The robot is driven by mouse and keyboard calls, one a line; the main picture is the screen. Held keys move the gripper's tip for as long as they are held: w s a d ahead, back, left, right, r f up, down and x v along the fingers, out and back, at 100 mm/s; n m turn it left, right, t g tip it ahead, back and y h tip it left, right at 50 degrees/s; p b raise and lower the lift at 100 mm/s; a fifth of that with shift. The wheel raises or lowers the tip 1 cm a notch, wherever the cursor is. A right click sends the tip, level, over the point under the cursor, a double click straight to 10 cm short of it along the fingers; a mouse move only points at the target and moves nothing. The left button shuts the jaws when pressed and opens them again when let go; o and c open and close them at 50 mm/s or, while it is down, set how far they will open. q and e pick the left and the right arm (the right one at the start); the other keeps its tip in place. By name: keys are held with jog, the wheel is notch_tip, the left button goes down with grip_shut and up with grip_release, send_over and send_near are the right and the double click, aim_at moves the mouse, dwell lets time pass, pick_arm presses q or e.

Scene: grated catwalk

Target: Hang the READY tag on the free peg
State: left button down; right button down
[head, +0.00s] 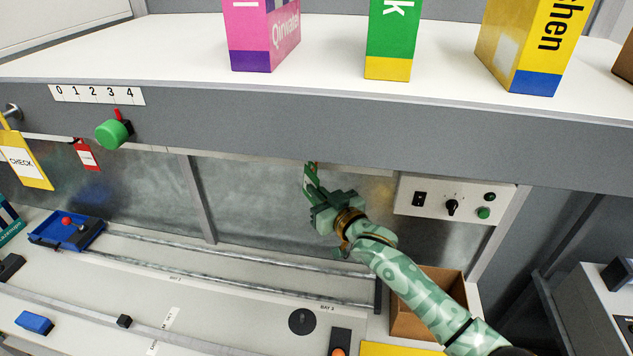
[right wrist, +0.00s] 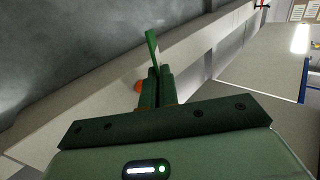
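My right gripper (head: 316,200) is in front of the metal back panel, just below the shelf's grey front edge. It is shut on a thin green tag (head: 311,176), which sticks up past the fingertips; its lettering cannot be read. In the right wrist view the fingers (right wrist: 157,86) are closed together on the green tag (right wrist: 152,46), seen nearly edge-on. A yellow CHECK tag (head: 22,162) hangs at the far left and a small red tag (head: 87,155) hangs beside it. I cannot make out a free peg. My left gripper is out of view.
A green knob (head: 112,133) sits under a 0-to-4 scale (head: 97,95) on the shelf front. A switch panel (head: 455,202) is right of my gripper. Boxes, including a green one (head: 393,38), stand on the shelf. A cardboard box (head: 413,326) is below my right arm.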

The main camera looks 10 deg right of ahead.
jog(key=shift+s+a, duration=0.1)
jog(key=shift+s+a+r+p, duration=0.1)
jog(key=shift+s+a+p, duration=0.15)
jog(key=shift+s+p, duration=0.3)
jog(key=shift+s+a+f+p, duration=0.1)
jog(key=shift+s+a+p, duration=0.25)
jog(key=shift+s, duration=0.35)
jog(key=shift+s+a+r+p, duration=0.1)
jog(key=shift+s+a+p, duration=0.05)
jog(key=shift+s+p, duration=0.45)
jog(key=shift+s, duration=0.15)
